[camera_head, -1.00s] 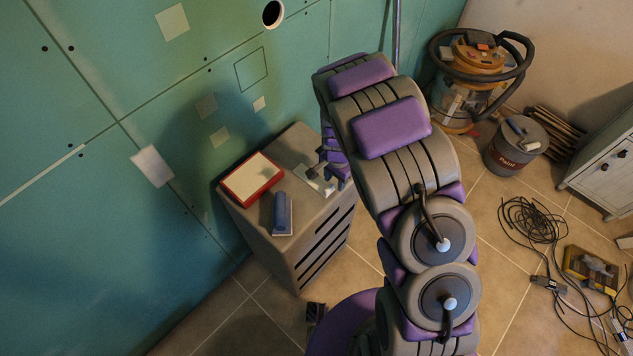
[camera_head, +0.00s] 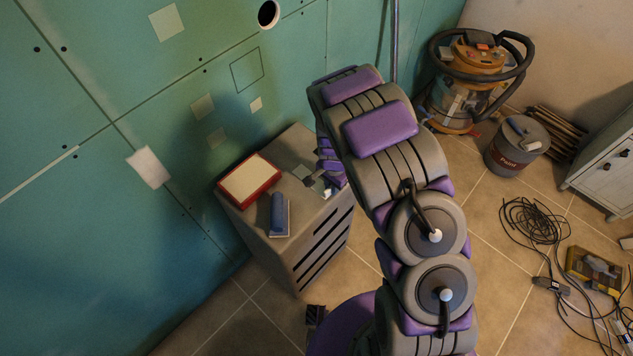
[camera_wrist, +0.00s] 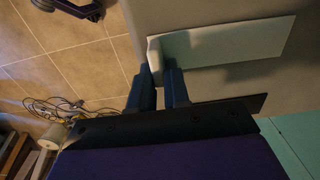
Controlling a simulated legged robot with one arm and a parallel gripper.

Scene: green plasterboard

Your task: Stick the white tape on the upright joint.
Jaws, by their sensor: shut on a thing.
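My gripper (camera_wrist: 160,78) points down at the top of the grey cabinet (camera_head: 305,215). In the wrist view its blue fingers are close together on a small white piece (camera_wrist: 155,52), which looks like the white tape. The piece stands at the end of a pale flat strip (camera_wrist: 230,45) lying on the cabinet top; I cannot tell if they are joined. In the head view my arm partly hides this spot. The upright joint (camera_head: 88,98) is a dark line slanting down across the green wall. A white patch (camera_head: 148,167) sits across it, below the crossing with the level joint.
A red-edged box (camera_head: 249,181) and a blue-handled tool (camera_head: 279,215) lie on the cabinet, left of my gripper. A vacuum (camera_head: 470,80), a paint bucket (camera_head: 517,146) and loose cables (camera_head: 540,220) are on the floor at the right. The wall's lower left is clear.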

